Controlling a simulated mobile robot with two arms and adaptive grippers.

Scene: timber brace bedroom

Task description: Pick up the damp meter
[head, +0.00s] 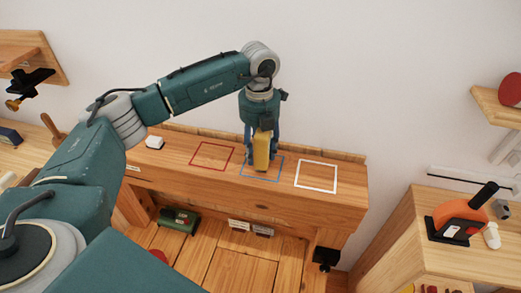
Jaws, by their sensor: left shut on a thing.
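My left gripper (262,140) points down over the wooden bench and is shut on a yellow, block-shaped thing that I take to be the damp meter (262,152). The meter is upright between the fingers, over the blue outlined square (247,174) on the bench top. I cannot tell whether its lower end touches the wood. Part of it is hidden by the fingers. My right gripper is not in view.
A cabinet at right holds an orange and black tool (460,218). A green case (180,219) sits below the bench.

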